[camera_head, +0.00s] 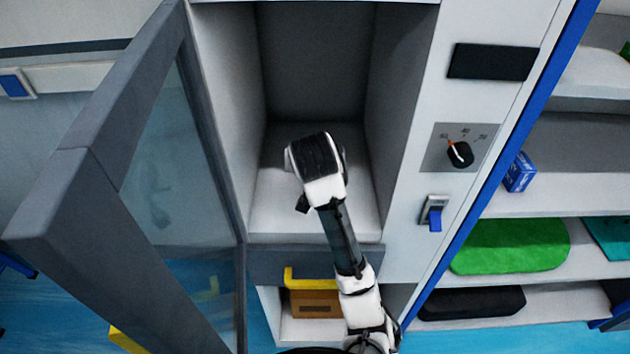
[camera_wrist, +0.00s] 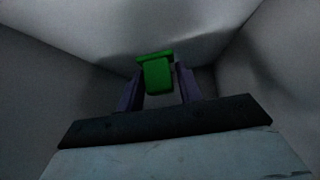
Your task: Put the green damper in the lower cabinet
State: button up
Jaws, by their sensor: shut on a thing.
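The green damper (camera_wrist: 156,75) is between the two fingers of my gripper (camera_wrist: 158,85) in the wrist view. The gripper is shut on it. Pale cabinet walls and a flat surface surround it there. In the head view my arm reaches into the open cabinet compartment (camera_head: 275,215), and its wrist hides the gripper and the damper. I cannot tell whether the damper touches the cabinet surface.
The glazed grey door (camera_head: 165,170) stands open to the left. Right of the compartment are a dial (camera_head: 459,154) and a blue switch (camera_head: 434,216). A brown box (camera_head: 315,304) sits below. Shelves at right hold a green pad (camera_head: 510,246) and a black item (camera_head: 472,303).

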jog(key=shift+f, duration=2.45)
jog(key=o, duration=1)
jog(key=shift+r, duration=0.25)
jog(key=shift+p+v, duration=2.45)
jog(key=shift+v, duration=3.55)
jog(key=shift+f, duration=0.1)
